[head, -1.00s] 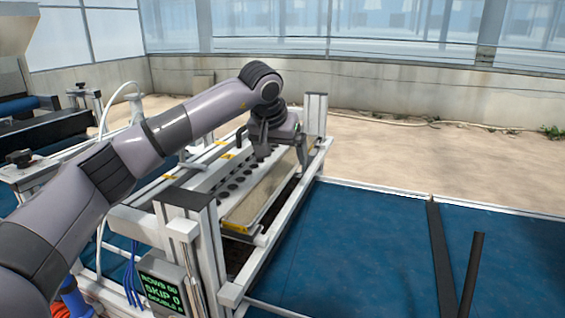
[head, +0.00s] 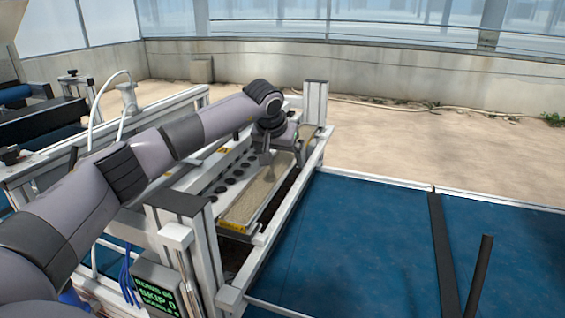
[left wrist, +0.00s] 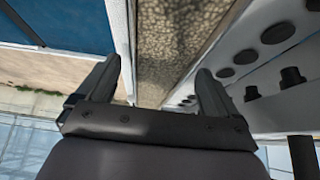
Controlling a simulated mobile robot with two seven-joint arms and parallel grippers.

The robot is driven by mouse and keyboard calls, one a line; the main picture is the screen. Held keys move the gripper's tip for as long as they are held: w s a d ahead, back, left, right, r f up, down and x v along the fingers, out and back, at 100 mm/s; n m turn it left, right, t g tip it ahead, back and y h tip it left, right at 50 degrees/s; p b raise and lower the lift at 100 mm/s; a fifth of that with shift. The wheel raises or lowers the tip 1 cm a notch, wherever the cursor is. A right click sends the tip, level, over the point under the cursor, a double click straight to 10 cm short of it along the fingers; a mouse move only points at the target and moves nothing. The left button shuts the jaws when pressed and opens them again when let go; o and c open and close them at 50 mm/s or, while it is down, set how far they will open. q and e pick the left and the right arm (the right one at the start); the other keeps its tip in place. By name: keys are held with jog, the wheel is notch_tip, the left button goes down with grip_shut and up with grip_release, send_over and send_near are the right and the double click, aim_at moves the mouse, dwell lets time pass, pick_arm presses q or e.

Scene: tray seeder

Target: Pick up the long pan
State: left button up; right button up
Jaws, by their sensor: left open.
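The long pan (head: 247,203) is a narrow tray with a tan, grainy surface. It lies lengthwise in the metal frame of the seeder, beside a light panel with a row of dark round parts. My left gripper (head: 265,158) is over the far part of the pan. In the left wrist view the pan (left wrist: 172,50) runs between the two fingers of my left gripper (left wrist: 157,85), which are spread apart. The fingers hide part of the pan's edges, and I cannot tell whether they touch it. My right gripper is not in view.
The seeder's metal posts (head: 315,105) stand at the far and near ends of the pan. A display box (head: 157,290) is at the near end. A wide blue surface (head: 370,250) lies to the right, with a dark bar (head: 440,250) across it.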

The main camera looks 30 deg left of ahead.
pick_arm(q)
jog(key=c, duration=1.1)
jog(key=shift+c, duration=0.2)
jog(key=shift+r, duration=0.1)
